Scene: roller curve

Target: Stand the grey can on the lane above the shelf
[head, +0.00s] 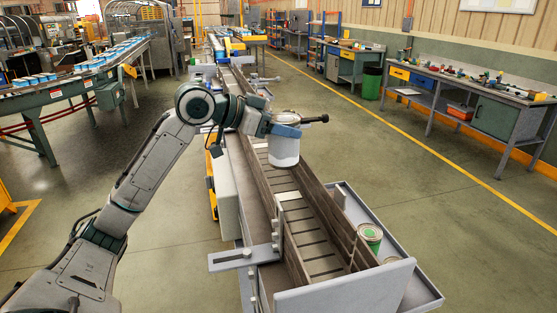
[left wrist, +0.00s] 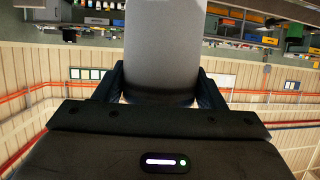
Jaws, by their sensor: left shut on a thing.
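My left gripper (head: 287,130) is shut on the grey can (head: 285,152), which looks pale grey and hangs upright below the fingers. In the left wrist view the can (left wrist: 163,45) fills the space between the two dark fingers. In the head view the can overlaps the upper part of the lane (head: 312,248), a long brown-walled channel with dark cross slats. I cannot tell whether its base touches the lane. The shelf (head: 422,296) is a grey tray along the lane's right side. My right gripper is not in view.
A pale end plate (head: 345,290) closes the lane's near end. A pale strip (head: 289,196) lies across the lane. Open floor lies right.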

